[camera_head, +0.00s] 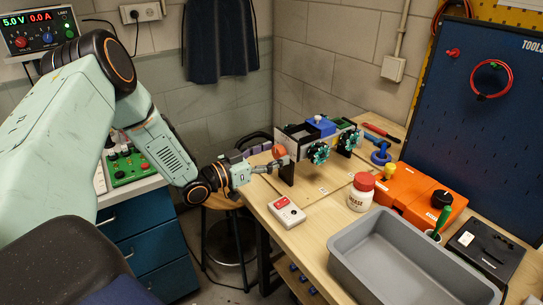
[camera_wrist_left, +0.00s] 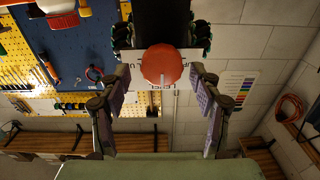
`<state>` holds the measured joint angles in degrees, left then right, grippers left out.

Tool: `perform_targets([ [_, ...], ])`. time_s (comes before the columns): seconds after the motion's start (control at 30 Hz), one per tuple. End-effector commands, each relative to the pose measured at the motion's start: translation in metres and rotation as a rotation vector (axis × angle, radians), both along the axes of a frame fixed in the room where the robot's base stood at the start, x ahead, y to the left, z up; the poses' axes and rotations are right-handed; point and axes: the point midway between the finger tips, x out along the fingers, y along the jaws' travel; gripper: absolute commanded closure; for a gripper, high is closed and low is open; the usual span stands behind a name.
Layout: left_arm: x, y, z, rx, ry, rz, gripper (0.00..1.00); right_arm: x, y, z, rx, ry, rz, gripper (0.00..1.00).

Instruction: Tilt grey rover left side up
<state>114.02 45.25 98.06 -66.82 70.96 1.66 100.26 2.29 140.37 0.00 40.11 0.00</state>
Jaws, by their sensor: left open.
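The grey rover (camera_head: 301,147) stands raised at the back of the wooden bench in the head view, with teal-hubbed wheels and a blue block on top. A red-orange ball-shaped knob (camera_head: 279,151) sits at its left end. My left gripper (camera_head: 277,164) reaches in from the left, close to that end. In the left wrist view, the open fingers of the gripper (camera_wrist_left: 160,72) stand on either side of the red knob (camera_wrist_left: 161,65), with gaps visible beside it. The dark rover body (camera_wrist_left: 165,20) shows behind the knob. My right gripper is not in view.
A grey tray (camera_head: 343,262) fills the bench front. Screwdrivers lie right of the rover. A stool (camera_head: 222,203) stands below my arm.

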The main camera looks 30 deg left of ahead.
Motion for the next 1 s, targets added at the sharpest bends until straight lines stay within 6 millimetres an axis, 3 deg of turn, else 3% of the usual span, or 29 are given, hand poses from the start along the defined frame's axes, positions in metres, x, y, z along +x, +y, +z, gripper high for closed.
perform_targets([
  [0.13, -0.0003, 0.0001, -0.0002, 0.000, 0.001, 0.000, 0.37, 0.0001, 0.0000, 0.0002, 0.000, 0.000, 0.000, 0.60],
  [0.87, -0.0003, -0.0003, 0.0001, 0.000, 0.000, -0.001, 0.99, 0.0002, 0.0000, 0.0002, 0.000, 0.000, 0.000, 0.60],
  [1.0, -0.0002, -0.0002, 0.0002, 0.001, 0.000, -0.001, 1.00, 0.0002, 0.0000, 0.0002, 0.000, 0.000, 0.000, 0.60],
])
